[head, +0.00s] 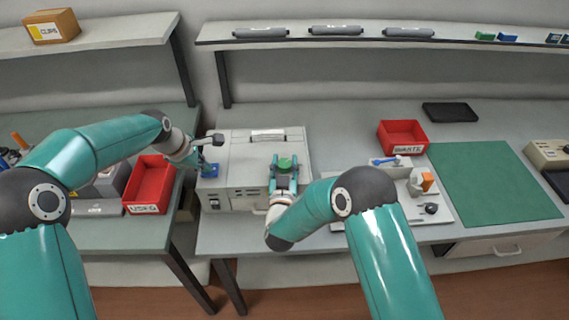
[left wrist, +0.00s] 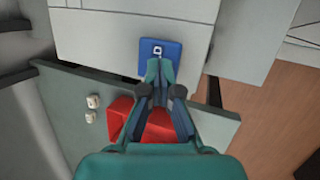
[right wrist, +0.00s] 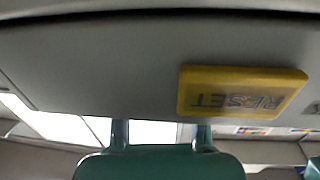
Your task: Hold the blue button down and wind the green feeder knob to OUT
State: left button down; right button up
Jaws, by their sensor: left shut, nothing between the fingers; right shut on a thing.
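In the left wrist view the blue button (left wrist: 173,50) is a square with a white mark. My left gripper (left wrist: 160,68) is shut and empty, its tips at the button's lower edge in that view; whether the button is pressed in I cannot tell. The green feeder knob (head: 284,163) is at the machine's front right. My right gripper (head: 284,177) is shut on it, a finger on each side. The right wrist view does not show the knob, and I cannot read its setting.
A yellow RESET plate (right wrist: 240,92) shows upside down in the right wrist view. A red bin (head: 149,185) stands left of the machine. A white tray with small parts (head: 440,214) and a red WASTE bin (head: 402,136) are to the right. The green mat (head: 490,180) is clear.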

jog(key=shift+m+h, duration=0.5)
jog(key=shift+h, duration=0.3)
jog(key=o, duration=1.2)
jog(key=shift+c, duration=0.2)
jog(key=s+a, duration=0.2)
jog(key=s, duration=0.9)
jog(key=shift+s, duration=0.4)
jog(key=shift+a, duration=0.1)
